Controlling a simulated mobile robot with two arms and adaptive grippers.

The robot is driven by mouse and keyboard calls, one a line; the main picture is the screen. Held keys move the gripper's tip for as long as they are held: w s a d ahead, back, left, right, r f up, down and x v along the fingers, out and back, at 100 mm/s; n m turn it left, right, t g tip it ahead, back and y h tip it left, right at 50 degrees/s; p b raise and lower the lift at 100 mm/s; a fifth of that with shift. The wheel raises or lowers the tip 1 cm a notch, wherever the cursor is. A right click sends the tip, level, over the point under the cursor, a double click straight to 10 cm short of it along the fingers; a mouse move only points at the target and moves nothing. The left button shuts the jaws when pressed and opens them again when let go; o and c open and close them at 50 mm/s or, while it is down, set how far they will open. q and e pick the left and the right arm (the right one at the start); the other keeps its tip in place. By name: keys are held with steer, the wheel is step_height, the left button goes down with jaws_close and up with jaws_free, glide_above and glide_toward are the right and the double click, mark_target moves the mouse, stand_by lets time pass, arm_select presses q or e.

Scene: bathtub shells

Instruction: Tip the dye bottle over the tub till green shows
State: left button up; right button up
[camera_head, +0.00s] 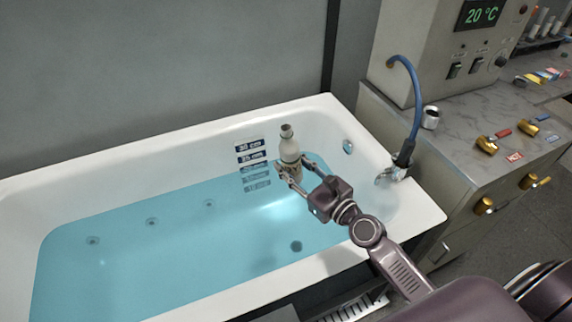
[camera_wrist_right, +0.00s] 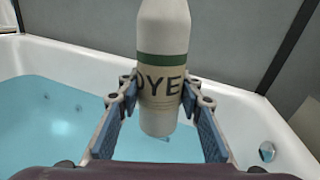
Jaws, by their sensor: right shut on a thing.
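The dye bottle (camera_head: 289,147) is white with a tan label and stands about upright over the right part of the tub. Its label reads "DYE" under a green band in the right wrist view (camera_wrist_right: 162,82). My right gripper (camera_head: 289,178) is shut on the bottle's lower part, with one finger on each side of it. The white tub (camera_head: 150,163) holds clear light-blue water (camera_head: 180,245); no green shows in it. My left gripper is in neither view.
Depth marks (camera_head: 252,165) are on the tub's back wall. A marble counter (camera_head: 465,150) with brass levers (camera_head: 487,146) and a control box (camera_head: 440,50) reading 20 °C stands at right.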

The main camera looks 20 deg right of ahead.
steer(key=d+n, duration=0.1)
steer(key=d+f+n, duration=0.1)
steer(key=shift+d+f+h, duration=0.1)
steer(key=shift+d+h, duration=0.2)
steer(key=d+f+n+g+h+p, duration=0.1)
steer(key=d+f+n+g+h, duration=0.1)
steer(key=d+n, duration=0.55)
steer(key=shift+w+d+r+n+h+p, duration=0.1)
steer(key=shift+d+r+n+h+p, duration=0.3)
steer(key=shift+r+n+p, duration=0.95)
steer(key=shift+w+d+r+n+h+p, duration=0.15)
steer(key=shift+r+n+h+p, duration=0.25)
steer(key=shift+p, duration=1.8)
steer(key=shift+d+r+n+h+p, duration=0.4)
steer(key=shift+r+n+p, duration=0.45)
steer(key=shift+p, duration=0.9)
steer(key=shift+a, duration=0.1)
step_height(320, 180, up, 8)
steer(key=p, duration=0.8)
